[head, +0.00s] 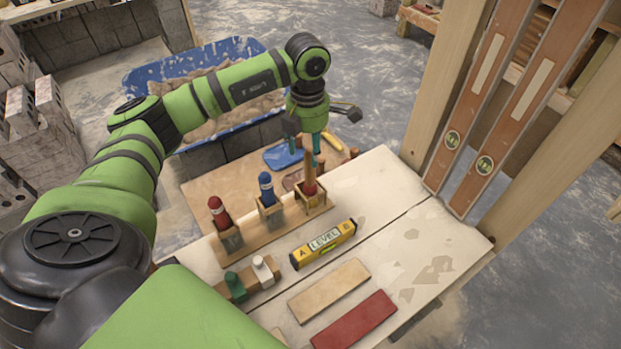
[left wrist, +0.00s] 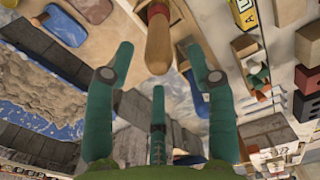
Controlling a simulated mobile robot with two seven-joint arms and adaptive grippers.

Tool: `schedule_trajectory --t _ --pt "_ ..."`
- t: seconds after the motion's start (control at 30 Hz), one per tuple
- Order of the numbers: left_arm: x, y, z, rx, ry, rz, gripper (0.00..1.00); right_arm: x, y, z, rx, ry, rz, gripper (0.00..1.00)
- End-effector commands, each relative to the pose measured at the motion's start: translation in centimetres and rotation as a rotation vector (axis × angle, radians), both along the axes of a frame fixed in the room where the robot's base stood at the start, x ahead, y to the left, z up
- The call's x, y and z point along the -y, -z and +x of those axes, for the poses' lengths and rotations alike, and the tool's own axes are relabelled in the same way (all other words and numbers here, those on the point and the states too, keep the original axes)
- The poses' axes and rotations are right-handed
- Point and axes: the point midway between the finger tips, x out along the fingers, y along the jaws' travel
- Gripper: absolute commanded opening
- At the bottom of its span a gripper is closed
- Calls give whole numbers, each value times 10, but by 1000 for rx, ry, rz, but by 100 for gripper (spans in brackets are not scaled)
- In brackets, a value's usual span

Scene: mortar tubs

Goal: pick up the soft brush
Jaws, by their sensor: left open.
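A tool with a plain wooden handle (head: 309,166) stands upright in the right slot of a wooden rack (head: 249,234); its lower part is red and its head is hidden. I cannot tell for sure that it is the soft brush. A blue-handled tool (head: 266,188) and a red-handled tool (head: 219,212) stand in the other slots. My left gripper (head: 304,152) is open, pointing down by the wooden handle. In the left wrist view, the wooden handle (left wrist: 158,45) shows between the two spread fingertips, with no visible contact. My right gripper is not in view.
A yellow level (head: 323,244), a tan block (head: 329,290) and a red block (head: 354,320) lie on the board. A small holder (head: 249,281) has a green and a white piece. A blue tub (head: 228,52) stands behind. Wooden posts rise at right.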

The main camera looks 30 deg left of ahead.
Motion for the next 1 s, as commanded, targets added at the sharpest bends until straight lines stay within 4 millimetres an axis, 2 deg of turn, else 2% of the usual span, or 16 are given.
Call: schedule_trajectory --t 0.03,0.1,0.37,0.6,0.73,0.93,1.0 --pt "0 9 0 1 0 -1 56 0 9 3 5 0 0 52" --pt "0 13 0 -1 0 -1 56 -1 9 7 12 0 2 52" --pt "2 37 0 -4 -1 -1 56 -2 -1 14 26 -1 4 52" --pt "4 72 3 -2 -2 -1 56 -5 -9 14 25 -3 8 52" --pt "4 80 3 -1 0 -1 56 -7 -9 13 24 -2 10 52" --pt "4 80 3 1 1 -1 56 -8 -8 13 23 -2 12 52" --pt "4 80 4 1 0 -1 28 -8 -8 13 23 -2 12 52"
